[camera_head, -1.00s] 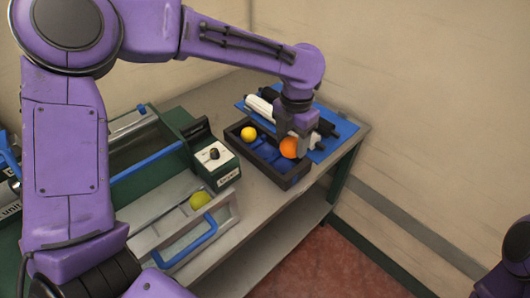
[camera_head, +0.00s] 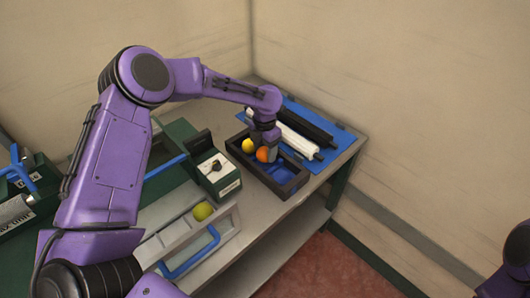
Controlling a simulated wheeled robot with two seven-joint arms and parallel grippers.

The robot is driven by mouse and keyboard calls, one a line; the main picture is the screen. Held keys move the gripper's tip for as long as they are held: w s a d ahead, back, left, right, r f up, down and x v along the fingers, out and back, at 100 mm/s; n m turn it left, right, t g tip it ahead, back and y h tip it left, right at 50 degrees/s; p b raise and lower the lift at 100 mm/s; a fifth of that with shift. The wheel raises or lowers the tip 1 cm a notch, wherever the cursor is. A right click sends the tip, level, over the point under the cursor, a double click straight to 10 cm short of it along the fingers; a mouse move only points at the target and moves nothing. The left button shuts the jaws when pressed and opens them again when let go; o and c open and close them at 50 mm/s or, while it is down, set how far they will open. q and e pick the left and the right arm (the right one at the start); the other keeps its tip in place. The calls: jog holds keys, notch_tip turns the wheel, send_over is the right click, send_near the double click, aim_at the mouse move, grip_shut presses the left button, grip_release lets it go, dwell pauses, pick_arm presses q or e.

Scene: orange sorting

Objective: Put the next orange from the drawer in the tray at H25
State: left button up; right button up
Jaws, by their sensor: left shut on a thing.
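My left gripper (camera_head: 270,146) is shut on an orange fruit (camera_head: 262,154). It holds the fruit at the dark tray (camera_head: 289,193), close beside a yellow fruit (camera_head: 248,146) in the tray's far left part. I cannot tell whether the orange fruit touches the tray floor. Blue lining shows in the tray's right part. The open drawer (camera_head: 228,228) with a blue handle (camera_head: 192,257) holds a yellow-green fruit (camera_head: 202,211). My right gripper is out of view; only a piece of that arm shows at the lower right.
A green box with a dial (camera_head: 216,168) stands left of the tray; its label is too small to read. A white and a black roller-like bar (camera_head: 298,136) lie on a blue mat (camera_head: 337,137) behind the tray. The bench's right edge is close to the tray.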

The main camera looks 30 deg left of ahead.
aim_at(265, 149)
pick_arm(q)
jog(key=shift+s+f, duration=0.1)
jog(key=shift+f, duration=0.95)
jog(key=shift+f, duration=0.15)
jog(key=o, duration=1.1)
notch_tip(265, 149, up, 12)
jog(key=shift+r+b, duration=0.25)
jog(key=shift+b, duration=0.5)
